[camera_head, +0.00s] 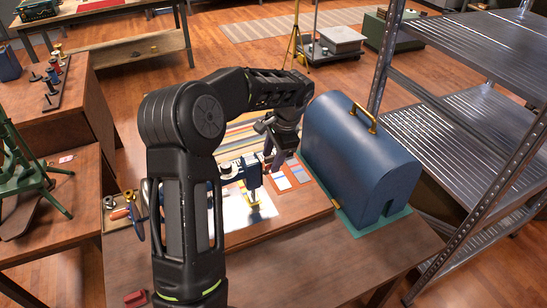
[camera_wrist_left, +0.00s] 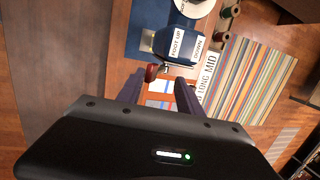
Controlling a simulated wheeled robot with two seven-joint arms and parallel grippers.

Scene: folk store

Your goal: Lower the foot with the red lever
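The sewing machine is a blue body (camera_wrist_left: 172,42) with white labels reading "FOOT UP" and "DOWN" in the left wrist view. A dark red lever (camera_wrist_left: 152,71) sticks out at its near end, below the "FOOT UP" label. My left gripper (camera_wrist_left: 160,77) is open, with the red lever in line with the gap between its fingertips. I cannot tell whether a finger touches it. In the head view my left gripper (camera_head: 275,152) is above the work table beside the machine (camera_head: 253,172), and the lever is not clear there. My right gripper is not in view.
A blue domed case (camera_head: 350,150) with a brass handle stands close right of the gripper on a green base. A metal shelf rack (camera_head: 470,140) stands at the right. A small red object (camera_head: 135,297) lies at the table's front.

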